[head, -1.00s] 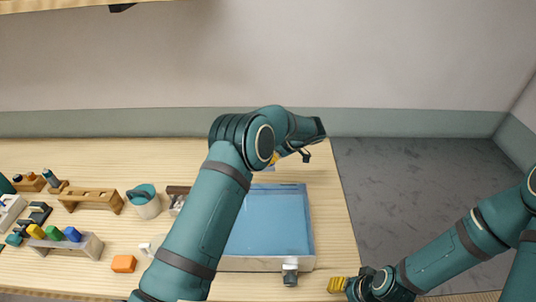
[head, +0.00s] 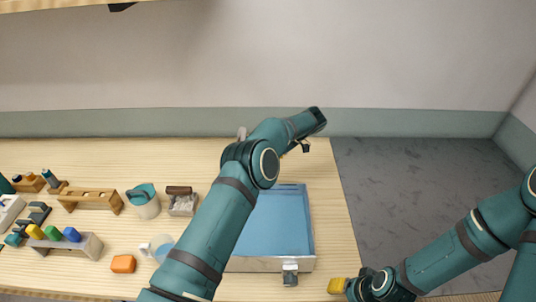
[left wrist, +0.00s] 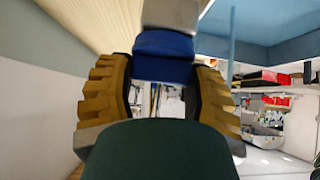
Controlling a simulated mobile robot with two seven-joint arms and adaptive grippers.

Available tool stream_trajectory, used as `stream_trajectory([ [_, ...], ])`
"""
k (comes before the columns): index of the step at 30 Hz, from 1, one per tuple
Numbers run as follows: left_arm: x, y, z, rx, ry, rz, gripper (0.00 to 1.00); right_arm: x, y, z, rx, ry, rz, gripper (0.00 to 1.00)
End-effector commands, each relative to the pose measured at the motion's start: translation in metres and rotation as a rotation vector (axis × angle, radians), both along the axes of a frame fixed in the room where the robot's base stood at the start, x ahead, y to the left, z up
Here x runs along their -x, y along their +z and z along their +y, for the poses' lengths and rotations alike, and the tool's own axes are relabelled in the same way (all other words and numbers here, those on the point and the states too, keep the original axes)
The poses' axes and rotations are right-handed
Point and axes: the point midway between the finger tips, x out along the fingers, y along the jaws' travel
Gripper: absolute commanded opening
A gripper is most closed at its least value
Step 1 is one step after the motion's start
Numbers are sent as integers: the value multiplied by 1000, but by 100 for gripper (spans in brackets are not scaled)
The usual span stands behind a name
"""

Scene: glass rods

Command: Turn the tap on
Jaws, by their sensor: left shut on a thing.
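My left gripper (left wrist: 161,88) is shut on a blue piece, which looks like the tap's handle (left wrist: 163,60), in the left wrist view. A pale grey part joins the blue piece at the top of that view. In the head view my left arm reaches over the basin (head: 310,225) and hides the gripper and most of the tap. A thin pale blue vertical strip (left wrist: 232,45) shows beside the tap in the left wrist view; it may be running water. My right gripper (head: 338,285), with yellow pads, is low near the table's front right edge.
A rack with coloured stoppers (head: 68,247), a wooden rack (head: 90,200), a teal-topped pot (head: 146,203), a small box (head: 181,203), an orange block (head: 123,264) and a mug (head: 158,247) stand left of my left arm. Grey floor lies right of the table.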

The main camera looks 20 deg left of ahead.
Motion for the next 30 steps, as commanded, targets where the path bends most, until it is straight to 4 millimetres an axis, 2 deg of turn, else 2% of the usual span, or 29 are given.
stream_trajectory([
  [6, 0, 1, 1, -2, 2, -2, 19, 0, 0, 0, 0, 0, 0, 47],
  [7, 0, 1, 1, -2, 2, -2, 61, 0, 0, 0, 0, 0, 0, 47],
  [8, 0, 1, 1, -2, 1, -2, 71, 0, 0, 0, 0, 0, 0, 47],
  [20, 0, 5, 0, 1, 0, -2, 72, 0, 0, 0, 0, 0, 0, 47],
  [23, -1, 18, 0, 2, 0, -4, 72, 0, 0, 0, 0, 0, 0, 47],
  [30, -1, 62, 1, 2, 1, -5, 72, 0, 0, 0, 0, 0, 0, 47],
])
